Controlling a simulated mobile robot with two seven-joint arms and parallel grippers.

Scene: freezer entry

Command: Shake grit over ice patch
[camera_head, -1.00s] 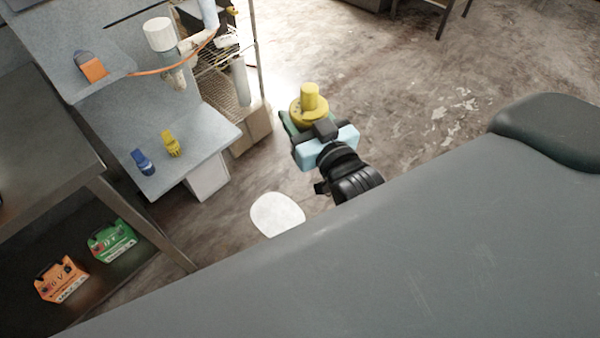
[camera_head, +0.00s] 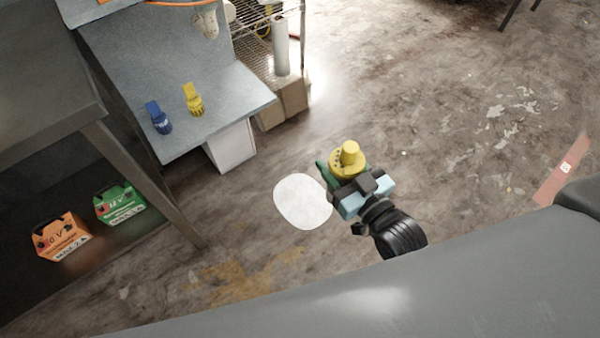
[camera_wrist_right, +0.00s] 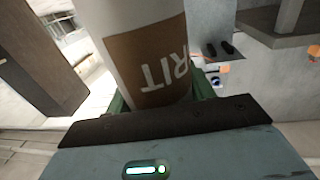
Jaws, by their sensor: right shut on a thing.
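The ice patch (camera_head: 301,203) is a pale, rounded white shape on the brown floor, in the middle of the head view. My right gripper (camera_head: 346,180) is shut on the grit shaker (camera_head: 348,160), which has a yellow lid with small holes and a knob on top. In the head view the shaker looks roughly upright and sits just right of and above the patch. In the right wrist view the shaker's white body (camera_wrist_right: 138,30) carries a brown label, with "RIT" readable upside down. Green fingers flank it. My left gripper is not in view.
Orange (camera_head: 60,237) and green (camera_head: 119,205) boxes sit on a low shelf. Cardboard boxes (camera_head: 284,102) stand by the wire rack.

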